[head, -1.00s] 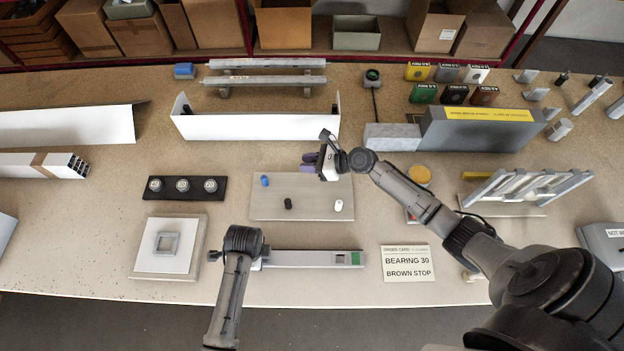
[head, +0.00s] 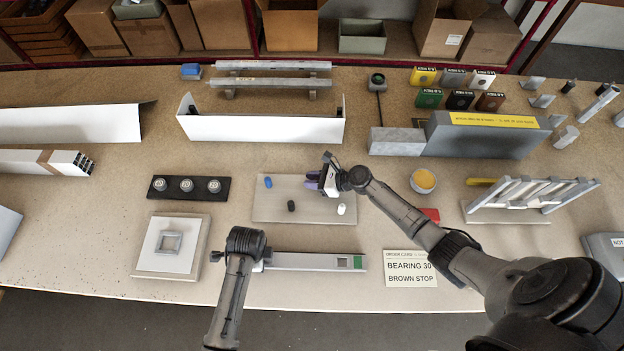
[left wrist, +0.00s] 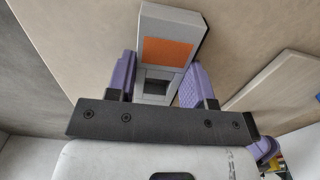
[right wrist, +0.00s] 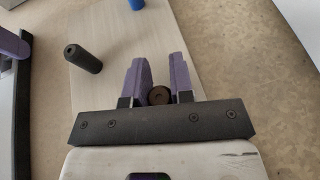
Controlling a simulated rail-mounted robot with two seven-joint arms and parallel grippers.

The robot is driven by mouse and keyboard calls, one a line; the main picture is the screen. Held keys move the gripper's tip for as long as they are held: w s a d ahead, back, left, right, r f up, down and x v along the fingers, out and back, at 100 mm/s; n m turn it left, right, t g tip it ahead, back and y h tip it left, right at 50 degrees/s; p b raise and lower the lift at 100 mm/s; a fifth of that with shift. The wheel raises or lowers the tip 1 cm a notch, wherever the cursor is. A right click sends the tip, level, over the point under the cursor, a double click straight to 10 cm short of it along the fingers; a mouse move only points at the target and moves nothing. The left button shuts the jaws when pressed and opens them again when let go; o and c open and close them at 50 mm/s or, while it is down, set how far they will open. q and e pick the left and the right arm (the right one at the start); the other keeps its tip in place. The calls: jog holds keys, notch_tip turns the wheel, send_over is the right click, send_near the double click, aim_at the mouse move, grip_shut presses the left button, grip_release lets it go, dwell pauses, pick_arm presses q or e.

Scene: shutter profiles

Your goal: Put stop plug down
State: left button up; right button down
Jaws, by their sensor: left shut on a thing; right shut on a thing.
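My right gripper (head: 314,183) is over the upper right part of a pale board (head: 268,212). It is shut on a dark brown round stop plug (right wrist: 158,95), whose end shows between the purple fingers in the right wrist view. I cannot tell whether the plug touches the board. A blue plug (head: 268,182), a black plug (head: 291,206) and a white plug (head: 341,209) stand on the board. My left gripper (left wrist: 158,85) is shut on the end of a grey profile (head: 310,262) with an orange patch, at the bench's front.
An order card (head: 410,268) reading "BEARING 30 BROWN STOP" lies right of the profile. A black strip with round bearings (head: 188,202) is left of the board. A yellow-topped pot (head: 423,180) and a slatted frame (head: 530,193) stand to the right.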

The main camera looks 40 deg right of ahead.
jog(key=shift+f, duration=0.15)
jog(key=c, duration=1)
grip_release()
jog(key=v, duration=1.2)
jog(key=shift+o, duration=0.5)
